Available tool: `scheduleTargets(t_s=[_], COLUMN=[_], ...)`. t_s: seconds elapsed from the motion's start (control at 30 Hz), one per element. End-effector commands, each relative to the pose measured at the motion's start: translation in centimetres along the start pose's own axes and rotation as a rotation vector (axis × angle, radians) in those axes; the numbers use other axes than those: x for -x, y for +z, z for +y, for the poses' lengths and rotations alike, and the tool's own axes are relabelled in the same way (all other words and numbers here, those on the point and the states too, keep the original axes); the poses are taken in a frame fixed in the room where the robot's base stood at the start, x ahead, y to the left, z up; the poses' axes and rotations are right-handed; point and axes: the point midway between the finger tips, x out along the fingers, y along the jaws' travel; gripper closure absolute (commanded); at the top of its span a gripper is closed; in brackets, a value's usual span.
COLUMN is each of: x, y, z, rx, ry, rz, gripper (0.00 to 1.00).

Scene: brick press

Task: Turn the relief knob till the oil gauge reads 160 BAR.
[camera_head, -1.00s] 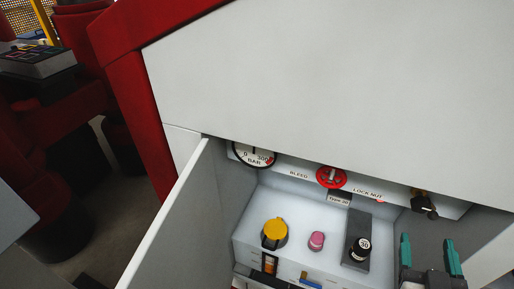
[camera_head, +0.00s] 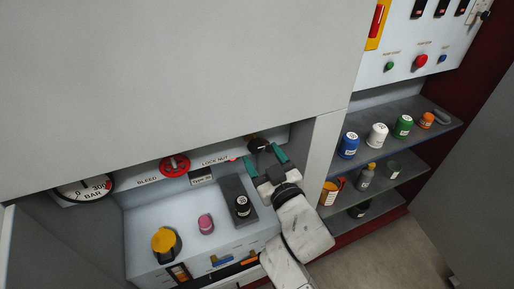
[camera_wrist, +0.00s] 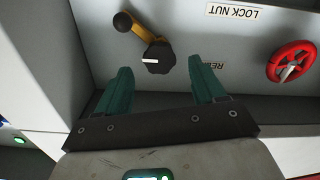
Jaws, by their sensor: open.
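The relief knob (camera_wrist: 158,58) is black with a white pointer line, on the pale panel beside a partly hidden label starting "RE". A yellow lever (camera_wrist: 145,30) with a black ball end reaches out from behind it. In the head view the knob (camera_head: 259,145) is small and dark. My gripper (camera_head: 265,161) is open, its teal fingers pointing at the knob. In the wrist view the fingertips (camera_wrist: 160,68) stand either side of the knob with gaps; contact is not seen. The oil gauge (camera_head: 83,190) is marked 0, 300 and BAR; its upper part is cut off and its reading is unclear.
A red handwheel (camera_head: 174,166) is left of the knob. Below it, a white ledge (camera_head: 150,215) holds a yellow-capped item, a pink knob and a black bottle. Shelves (camera_head: 400,128) with several coloured containers stand right, past a pale cabinet wall (camera_head: 322,150).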

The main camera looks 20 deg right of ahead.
Motion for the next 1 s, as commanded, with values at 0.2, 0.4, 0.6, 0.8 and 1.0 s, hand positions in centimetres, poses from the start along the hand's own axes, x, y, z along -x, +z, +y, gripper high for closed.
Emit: scheduleTargets(t_s=[0.2,0.4,0.6,0.8,1.0], x=[-2.4,-3.0,-3.0,-2.9,-2.9], y=[-0.1,0.0,0.0,0.0,0.0], z=[0.0,0.0,0.0,0.0,0.0], rx=[0.0,0.001,0.001,0.001,0.001], ry=[0.001,0.001,0.0,0.0,0.0], rz=[0.001,0.0,0.0,0.0,0.0], gripper=[0.31,0.31,0.33,0.52,0.72])
